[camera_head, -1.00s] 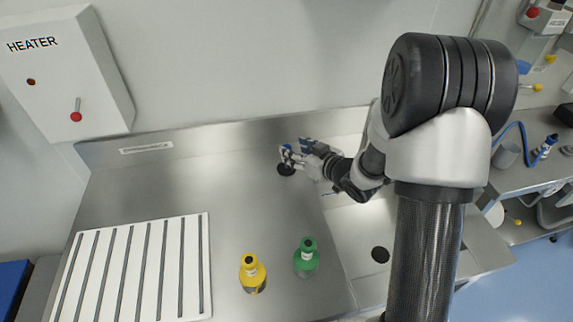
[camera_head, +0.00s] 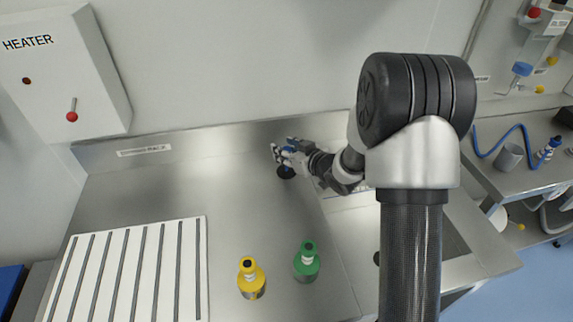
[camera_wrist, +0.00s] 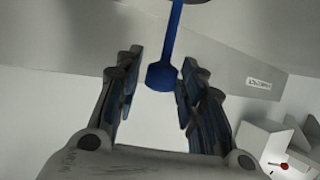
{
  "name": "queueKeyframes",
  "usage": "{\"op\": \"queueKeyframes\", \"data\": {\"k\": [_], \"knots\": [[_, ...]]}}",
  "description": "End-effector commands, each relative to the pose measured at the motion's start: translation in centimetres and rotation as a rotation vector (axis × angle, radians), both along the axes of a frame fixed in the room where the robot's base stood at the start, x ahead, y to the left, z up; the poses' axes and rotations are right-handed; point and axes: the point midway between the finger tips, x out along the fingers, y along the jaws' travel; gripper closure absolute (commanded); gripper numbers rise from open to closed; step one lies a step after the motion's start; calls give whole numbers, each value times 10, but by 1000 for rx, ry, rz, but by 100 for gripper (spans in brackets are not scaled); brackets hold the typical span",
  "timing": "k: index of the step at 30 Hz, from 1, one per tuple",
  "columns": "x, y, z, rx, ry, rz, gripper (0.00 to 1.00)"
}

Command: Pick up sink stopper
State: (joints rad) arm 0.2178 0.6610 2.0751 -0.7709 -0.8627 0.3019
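The sink stopper is a dark disc (camera_head: 286,172) lying on the steel counter near the back, left of the sink. In the wrist view its blue stem (camera_wrist: 175,35) ends in a wider blue knob (camera_wrist: 161,76). My gripper (camera_head: 282,150) is over the stopper in the head view and partly hides it. In the wrist view my gripper (camera_wrist: 160,72) is open, with the knob between its two fingertips. The knob is close to the right finger, with a clear gap to the left one; contact cannot be told.
A yellow bottle (camera_head: 251,280) and a green bottle (camera_head: 307,263) stand at the counter's front. A white ribbed board (camera_head: 135,270) lies at left. The heater box (camera_head: 65,75) hangs on the wall. The counter between board and stopper is clear.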

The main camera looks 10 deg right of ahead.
Motion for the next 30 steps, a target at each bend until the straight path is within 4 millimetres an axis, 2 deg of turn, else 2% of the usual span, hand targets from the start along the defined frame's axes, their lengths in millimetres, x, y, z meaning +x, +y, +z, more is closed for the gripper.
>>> {"op": "queueKeyframes", "data": {"k": [2, 15, 26, 30], "knots": [[0, 0, 0, 0, 0, 0, 72], [0, 0, 0, 0, 0, 0, 100], [0, 0, 1, 0, -1, 0, 100], [0, 0, 6, 0, -2, 0, 100]]}}
